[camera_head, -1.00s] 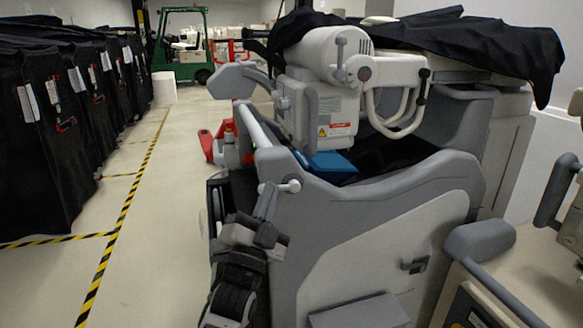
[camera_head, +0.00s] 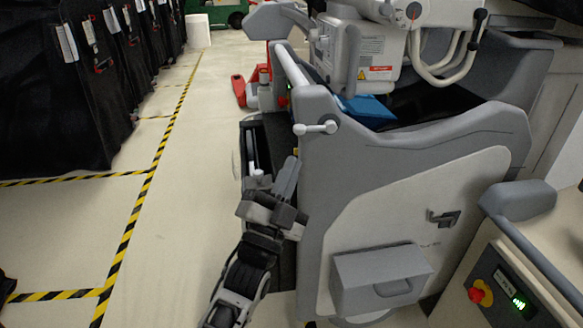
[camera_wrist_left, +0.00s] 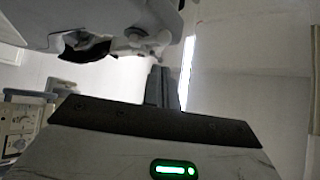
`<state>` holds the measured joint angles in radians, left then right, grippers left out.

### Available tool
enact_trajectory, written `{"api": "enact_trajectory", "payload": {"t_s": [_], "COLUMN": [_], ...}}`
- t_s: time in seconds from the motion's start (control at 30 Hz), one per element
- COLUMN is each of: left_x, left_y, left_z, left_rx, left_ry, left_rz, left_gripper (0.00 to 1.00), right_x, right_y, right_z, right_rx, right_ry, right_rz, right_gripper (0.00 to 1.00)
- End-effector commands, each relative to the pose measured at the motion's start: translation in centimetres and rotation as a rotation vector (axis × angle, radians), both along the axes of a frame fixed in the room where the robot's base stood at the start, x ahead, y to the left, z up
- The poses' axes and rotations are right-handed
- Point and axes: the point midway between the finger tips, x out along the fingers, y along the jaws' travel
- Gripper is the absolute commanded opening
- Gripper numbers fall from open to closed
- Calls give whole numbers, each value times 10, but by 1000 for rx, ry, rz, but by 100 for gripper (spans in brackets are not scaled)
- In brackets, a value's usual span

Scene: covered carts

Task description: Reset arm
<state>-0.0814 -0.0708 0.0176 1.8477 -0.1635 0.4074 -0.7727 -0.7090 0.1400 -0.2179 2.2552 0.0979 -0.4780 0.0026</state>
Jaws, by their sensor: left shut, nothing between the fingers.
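My left arm comes in from the bottom of the head view. Its gripper (camera_head: 287,178) is raised beside the left side of the large grey and white medical cart (camera_head: 420,190), with its fingers pointing up. The fingers are together and hold nothing. In the left wrist view the closed fingers (camera_wrist_left: 161,86) point up toward a pale wall, with part of grey equipment above them. I cannot tell whether the gripper touches the cart. My right gripper is not in view.
Black-covered carts (camera_head: 80,80) line the left. Yellow-black floor tape (camera_head: 150,180) marks the open aisle between. A red pallet jack (camera_head: 240,90) stands behind the grey cart. A beige unit with a red button (camera_head: 480,292) is at the lower right.

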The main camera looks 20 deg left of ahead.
Motion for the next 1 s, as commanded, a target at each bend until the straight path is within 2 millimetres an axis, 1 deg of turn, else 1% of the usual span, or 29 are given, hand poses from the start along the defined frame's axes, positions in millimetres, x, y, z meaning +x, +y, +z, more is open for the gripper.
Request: {"api": "enact_trajectory", "payload": {"t_s": [0.27, 0.37, 0.4, 0.47, 0.5, 0.57, 0.6, 0.67, 0.7, 0.8, 0.83, 0.9, 1.0], "left_x": [0, -6, -11, -25, -39, -63, -81, -107, -125, -160, -168, -181, -185], "left_y": [0, -3, -6, -14, -20, -30, -37, -47, -53, -64, -66, -70, -71], "left_z": [-1, -15, -27, -52, -72, -100, -117, -139, -150, -170, -174, -180, -183], "left_rx": [-3, -54, -103, -205, -288, -415, -496, -608, -672, -798, -823, -864, -881], "left_ry": [7, 98, 176, 332, 453, 628, 736, 883, 967, 1127, 1160, 1214, 1233], "left_rz": [-4, -48, -84, -148, -189, -235, -256, -271, -274, -268, -264, -257, -254], "left_gripper": [0, 0, 0, 0, 0, 0, 0, 0, 0, 0, 0, 0, 0], "right_x": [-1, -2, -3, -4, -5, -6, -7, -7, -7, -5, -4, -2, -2], "right_y": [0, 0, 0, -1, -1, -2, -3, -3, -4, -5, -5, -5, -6], "right_z": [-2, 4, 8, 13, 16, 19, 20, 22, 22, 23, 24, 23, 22], "right_rx": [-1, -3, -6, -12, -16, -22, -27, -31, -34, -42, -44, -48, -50], "right_ry": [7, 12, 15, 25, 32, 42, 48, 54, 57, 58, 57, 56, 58], "right_rz": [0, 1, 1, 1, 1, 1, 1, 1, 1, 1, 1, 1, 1], "right_gripper": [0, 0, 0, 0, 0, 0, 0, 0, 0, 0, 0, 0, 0]}}
